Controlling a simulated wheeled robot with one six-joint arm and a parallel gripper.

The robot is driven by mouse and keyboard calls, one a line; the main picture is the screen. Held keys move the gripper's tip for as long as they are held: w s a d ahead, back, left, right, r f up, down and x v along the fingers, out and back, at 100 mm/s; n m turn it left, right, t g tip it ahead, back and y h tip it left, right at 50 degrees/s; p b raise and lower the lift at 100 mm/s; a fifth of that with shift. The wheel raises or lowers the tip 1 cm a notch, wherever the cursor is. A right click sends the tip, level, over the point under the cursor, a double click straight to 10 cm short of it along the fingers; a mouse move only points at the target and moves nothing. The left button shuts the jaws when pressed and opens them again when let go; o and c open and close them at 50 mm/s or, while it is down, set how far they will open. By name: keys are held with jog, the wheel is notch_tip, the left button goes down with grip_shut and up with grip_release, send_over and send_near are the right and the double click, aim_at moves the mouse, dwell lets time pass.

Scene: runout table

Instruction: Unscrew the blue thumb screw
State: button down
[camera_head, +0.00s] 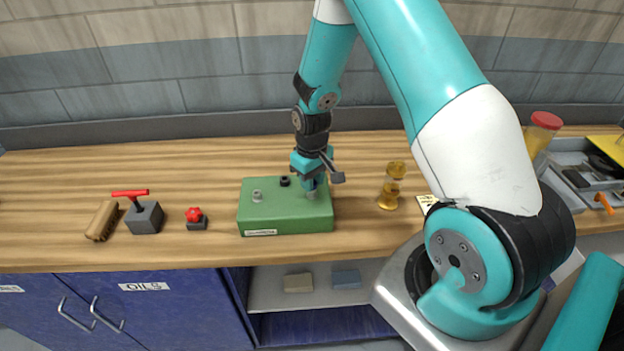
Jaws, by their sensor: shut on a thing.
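A green block (270,217) with a white label on its front sits on the wooden workbench. My gripper (312,190) points down at the right part of the block's top. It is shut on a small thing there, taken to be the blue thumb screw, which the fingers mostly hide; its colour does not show. Left of my gripper, a grey screw (257,196) and a black knob (285,181) stand on the same block, clear of the fingers.
An amber hourglass-shaped object (392,186) stands right. A grey tray (572,190) and a red-lidded jar (541,134) are farther right.

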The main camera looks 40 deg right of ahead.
jog(key=n, duration=0.3)
jog(key=shift+n, duration=0.7)
jog(key=n, duration=0.3)
jog(key=shift+n, duration=0.8)
jog(key=n, duration=0.4)
jog(key=shift+n, duration=0.3)
